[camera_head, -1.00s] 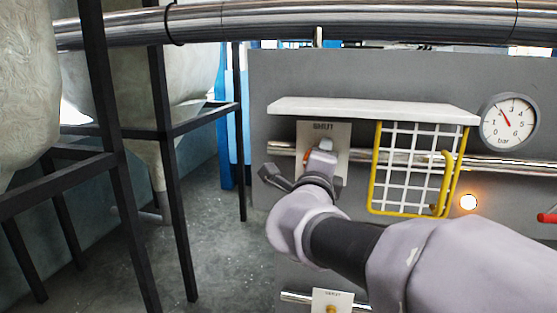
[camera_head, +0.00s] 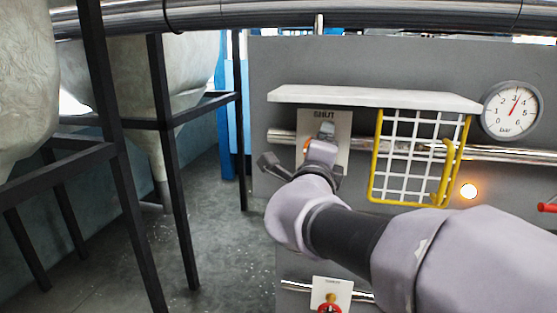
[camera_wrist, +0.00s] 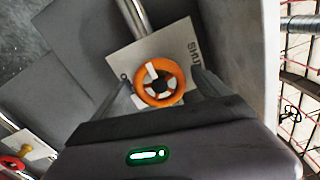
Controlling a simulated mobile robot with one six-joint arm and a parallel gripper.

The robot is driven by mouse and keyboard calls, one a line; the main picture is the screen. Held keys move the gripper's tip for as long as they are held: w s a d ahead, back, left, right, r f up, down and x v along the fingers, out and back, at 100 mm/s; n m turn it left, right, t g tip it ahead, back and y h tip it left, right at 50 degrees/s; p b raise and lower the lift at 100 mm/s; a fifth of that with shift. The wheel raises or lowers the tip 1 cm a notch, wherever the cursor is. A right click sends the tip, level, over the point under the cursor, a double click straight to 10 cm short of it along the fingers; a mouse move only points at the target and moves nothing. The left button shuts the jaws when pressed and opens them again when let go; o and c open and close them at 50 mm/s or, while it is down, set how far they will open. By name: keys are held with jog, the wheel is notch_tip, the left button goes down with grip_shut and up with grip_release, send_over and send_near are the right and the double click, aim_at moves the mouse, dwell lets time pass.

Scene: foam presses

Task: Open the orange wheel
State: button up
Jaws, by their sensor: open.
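The orange wheel (camera_wrist: 158,82) has a white bar across its ring and sits on a pale plate (camera_wrist: 110,68) with partly readable "SHU" lettering. In the wrist view my open gripper (camera_wrist: 160,77) has one finger on each side of the wheel, with visible gaps. I cannot tell how deep the fingertips reach. In the head view only a sliver of orange (camera_head: 307,147) shows beside my wrist, below the plate's lettering (camera_head: 324,116). My arm hides the rest of the wheel.
A white shelf (camera_head: 375,97) juts out above the plate. A yellow-framed white grid (camera_head: 407,155) stands to the right, near a gauge (camera_head: 511,108) and a lit orange lamp (camera_head: 469,191). A red wheel (camera_head: 329,307) is lower down. Black-framed hoppers stand left.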

jog(key=b+v, duration=0.2)
jog(key=v, duration=1.4)
jog(key=shift+s, duration=0.4)
